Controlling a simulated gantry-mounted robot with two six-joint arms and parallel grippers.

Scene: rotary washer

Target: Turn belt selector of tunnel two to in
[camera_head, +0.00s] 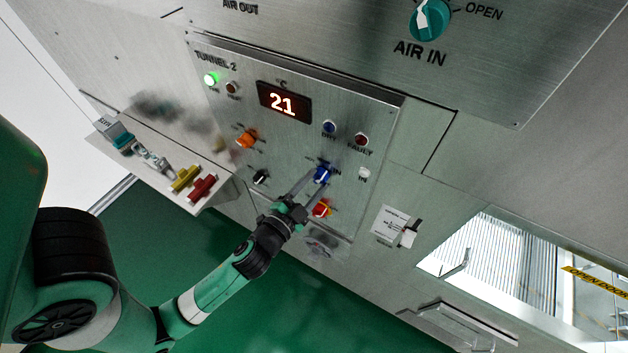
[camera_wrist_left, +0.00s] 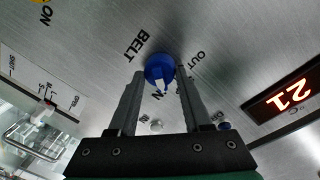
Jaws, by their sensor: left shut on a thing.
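The Tunnel 2 panel (camera_head: 235,75) is a tilted metal plate. Its belt selector is a blue knob (camera_head: 322,175), which also shows in the left wrist view (camera_wrist_left: 159,69) beside the words BELT and OUT. A white mark on the knob faces a partly hidden label ending in N. My left gripper (camera_head: 318,181) is shut on the knob, with one finger on each side of it, as the left wrist view (camera_wrist_left: 159,78) also shows. My right gripper is not in either view.
An orange knob (camera_head: 247,139), a red knob (camera_head: 321,209) and a black switch (camera_head: 261,177) sit near the blue knob. A ledge with yellow and red handles (camera_head: 203,187) juts out at left.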

